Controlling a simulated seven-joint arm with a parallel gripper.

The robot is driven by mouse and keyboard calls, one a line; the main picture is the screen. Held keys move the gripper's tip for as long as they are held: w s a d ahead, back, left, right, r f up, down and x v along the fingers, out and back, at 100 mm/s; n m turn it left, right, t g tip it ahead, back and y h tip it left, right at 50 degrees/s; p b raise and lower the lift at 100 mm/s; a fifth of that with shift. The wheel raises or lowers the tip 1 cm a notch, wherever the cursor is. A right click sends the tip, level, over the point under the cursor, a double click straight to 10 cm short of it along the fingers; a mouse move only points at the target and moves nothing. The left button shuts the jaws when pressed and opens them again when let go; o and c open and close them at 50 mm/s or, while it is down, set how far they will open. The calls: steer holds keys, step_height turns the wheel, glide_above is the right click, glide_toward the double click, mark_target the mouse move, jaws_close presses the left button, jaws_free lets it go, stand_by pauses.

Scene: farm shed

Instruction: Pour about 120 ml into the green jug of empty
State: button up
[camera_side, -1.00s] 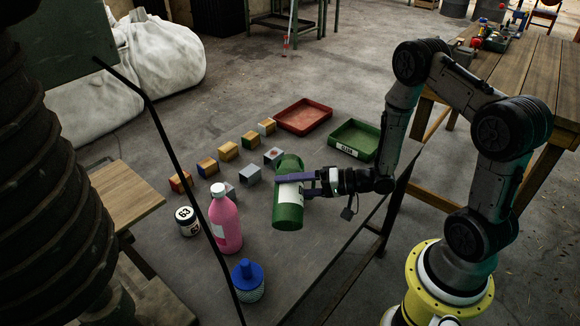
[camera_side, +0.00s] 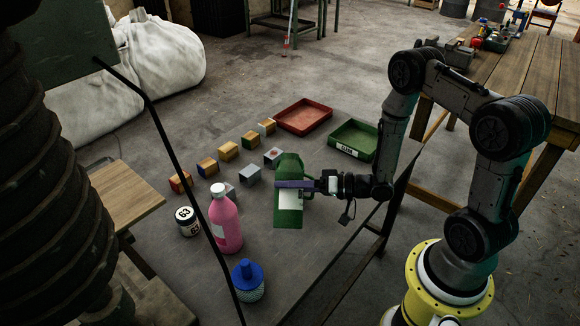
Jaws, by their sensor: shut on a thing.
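The green jug (camera_side: 288,212) with a white label is in the middle of the table in the side view. My gripper (camera_side: 296,185) is shut on it from the right, with a purplish finger across its body. The jug's label and lower body show below the finger, and its inside is not visible. I cannot tell whether its base touches the table. A pink bottle with a white cap (camera_side: 226,222) stands to its left. A blue-capped container (camera_side: 248,281) stands at the front left. No stream of liquid shows.
A white jar marked 63 (camera_side: 187,220) stands left of the pink bottle. Several small coloured blocks (camera_side: 228,151) stand in rows behind. A red tray (camera_side: 303,117) and a green labelled tray (camera_side: 352,142) lie at the back. A dark cable crosses the view at left.

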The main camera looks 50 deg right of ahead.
mark_target(290, 196)
steer(key=shift+w+d+r+n+t, duration=0.15)
steer(key=shift+r+n, duration=0.05)
steer(key=shift+n, duration=0.4)
steer(key=shift+w+d+r+n+t, duration=0.1)
steer(key=shift+w+r+n+t, duration=0.1)
steer(key=shift+n, duration=1.1)
steer(key=f, duration=0.4)
steer(key=shift+s+a+f, duration=0.2)
steer(key=shift+s+a+r+n+t+h, duration=0.15)
steer(key=shift+n+t, duration=0.1)
steer(key=shift+n, duration=0.2)
steer(key=shift+w+a+r+n+t+h, duration=0.1)
steer(key=shift+n+t+h, duration=0.1)
steer(key=shift+n, duration=0.25)
steer(key=shift+s+a+f+n+t, duration=0.1)
steer(key=shift+f+n+t, duration=0.1)
steer(key=shift+n, duration=0.65)
steer(key=shift+s+a+f+n+t, duration=0.1)
steer(key=shift+n+t, duration=0.1)
steer(key=shift+n, duration=0.65)
steer(key=shift+r, duration=0.1)
